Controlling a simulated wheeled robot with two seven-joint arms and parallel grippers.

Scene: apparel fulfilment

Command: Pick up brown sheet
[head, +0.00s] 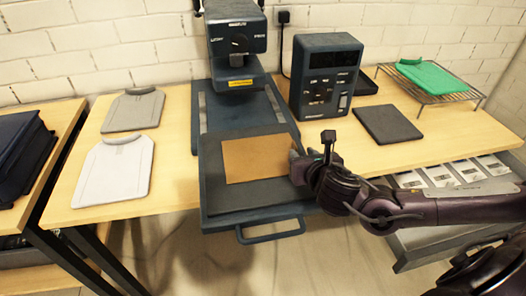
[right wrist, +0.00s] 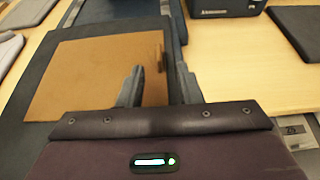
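The brown sheet (head: 255,158) lies flat on the dark pad (head: 240,197) of the blue press's pulled-out lower platen. My right gripper (head: 298,164) is at the sheet's right edge. In the right wrist view, the brown sheet (right wrist: 90,75) fills the upper left. The right gripper (right wrist: 159,76) is open there, its left finger over the sheet and its right finger just outside the right edge. A small tab or slot shows on the sheet near that edge. Whether the fingers touch it I cannot tell. My left gripper is not in view.
The blue heat press (head: 237,50) and a control box (head: 326,75) stand behind. Grey shirts (head: 133,110) lie at left, a dark flat pad (head: 388,124) at right. A green shirt (head: 432,77) is on a wire rack. An open drawer (head: 460,225) with packets sits below my right arm.

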